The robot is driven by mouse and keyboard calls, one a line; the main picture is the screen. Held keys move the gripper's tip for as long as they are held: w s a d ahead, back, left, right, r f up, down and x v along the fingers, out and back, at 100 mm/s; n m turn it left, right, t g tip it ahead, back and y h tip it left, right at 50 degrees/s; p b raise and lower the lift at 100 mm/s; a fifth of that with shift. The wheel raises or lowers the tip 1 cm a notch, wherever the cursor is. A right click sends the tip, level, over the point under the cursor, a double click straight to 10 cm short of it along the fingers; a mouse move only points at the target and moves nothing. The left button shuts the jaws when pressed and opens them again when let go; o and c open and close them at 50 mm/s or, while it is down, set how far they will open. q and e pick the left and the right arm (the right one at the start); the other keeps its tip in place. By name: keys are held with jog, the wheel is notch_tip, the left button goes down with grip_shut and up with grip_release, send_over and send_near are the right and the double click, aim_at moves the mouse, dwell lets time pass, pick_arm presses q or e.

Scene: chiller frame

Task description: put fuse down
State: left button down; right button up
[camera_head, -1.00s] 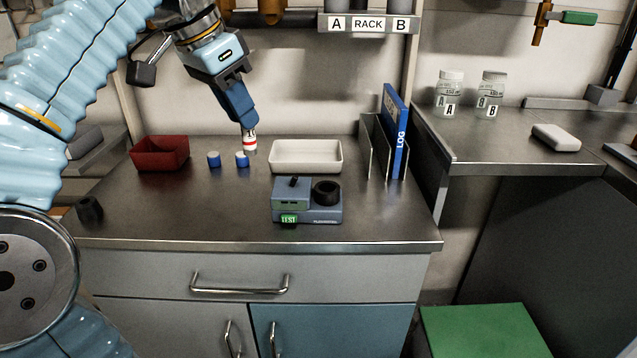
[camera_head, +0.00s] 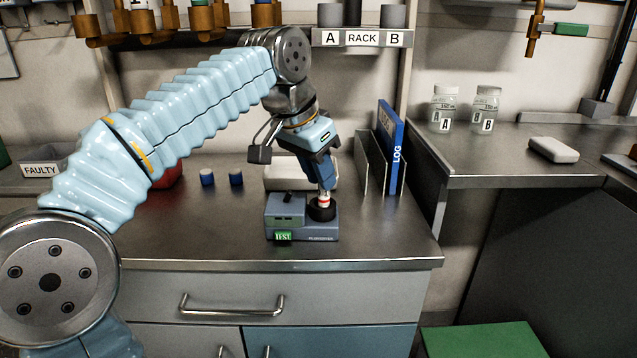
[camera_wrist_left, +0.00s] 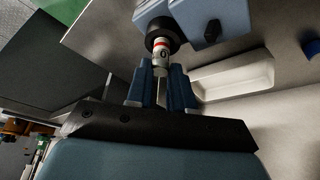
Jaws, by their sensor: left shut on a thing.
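The fuse (camera_head: 324,199), a white cylinder with a red band, stands nearly upright at the black round socket (camera_head: 322,213) of the blue-grey tester (camera_head: 290,222). My left gripper (camera_head: 325,186) is shut on the fuse's upper part and points down from above. In the left wrist view the fuse (camera_wrist_left: 160,56) lies between the fingertips (camera_wrist_left: 161,74). Its far end is at the black socket ring (camera_wrist_left: 163,34); I cannot tell how deep it sits. The tester shows a green TEST label (camera_head: 283,236). My right gripper is not in view.
A white tray (camera_head: 285,178) is behind the tester, partly hidden by my arm. Two blue cylinders (camera_head: 207,177) (camera_head: 236,177) stand left of it. A red bin (camera_head: 168,178) is mostly covered by my arm. A rack with a blue LOG binder (camera_head: 390,145) stands to the right.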

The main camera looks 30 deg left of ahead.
pick_arm(q)
jog(key=shift+f, duration=0.7)
jog(key=c, duration=1)
grip_release()
jog(key=p+v, duration=0.3)
jog(key=v, duration=0.9)
jog(key=shift+s, duration=0.1)
